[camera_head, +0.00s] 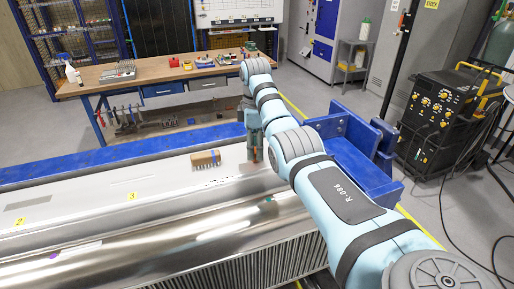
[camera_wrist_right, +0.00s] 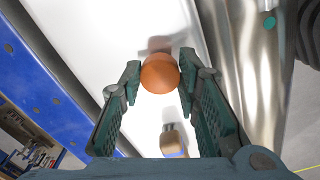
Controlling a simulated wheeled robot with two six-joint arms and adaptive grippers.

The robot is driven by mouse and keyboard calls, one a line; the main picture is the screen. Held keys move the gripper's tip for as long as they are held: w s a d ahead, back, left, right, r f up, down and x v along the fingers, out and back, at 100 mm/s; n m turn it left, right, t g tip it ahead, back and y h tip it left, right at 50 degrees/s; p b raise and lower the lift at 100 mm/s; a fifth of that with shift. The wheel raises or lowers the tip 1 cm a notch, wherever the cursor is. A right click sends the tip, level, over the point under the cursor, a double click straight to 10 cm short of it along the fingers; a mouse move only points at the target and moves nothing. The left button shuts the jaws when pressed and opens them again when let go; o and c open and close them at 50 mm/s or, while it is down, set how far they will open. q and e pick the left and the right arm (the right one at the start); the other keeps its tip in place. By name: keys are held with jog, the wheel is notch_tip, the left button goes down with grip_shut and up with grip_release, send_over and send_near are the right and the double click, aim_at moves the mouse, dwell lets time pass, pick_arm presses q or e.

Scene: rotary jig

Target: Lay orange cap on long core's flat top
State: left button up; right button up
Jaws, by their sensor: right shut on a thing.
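My right gripper (camera_head: 255,154) hangs above the white flat top of the long metal jig, near its right end. In the right wrist view the gripper (camera_wrist_right: 158,78) is shut on the round orange cap (camera_wrist_right: 160,74), which sits between its fingertips. A dark reddish shadow or reflection shows on the white surface just beyond the cap. The gap between cap and surface is hard to judge. I cannot pick out the long core for certain; anything under the cap is hidden by it. My left gripper is not in view.
A wooden brush (camera_head: 206,158) lies on the white jig top (camera_head: 110,190), left of my right gripper; it also shows in the wrist view (camera_wrist_right: 172,141). A blue bracket (camera_head: 350,160) stands at the jig's right end. A workbench (camera_head: 160,76) is behind.

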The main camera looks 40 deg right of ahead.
jog(key=shift+d+f, duration=0.1)
jog(key=shift+f, duration=0.15)
jog(key=shift+f, duration=0.1)
jog(key=o, duration=0.8)
jog(key=shift+c, duration=0.2)
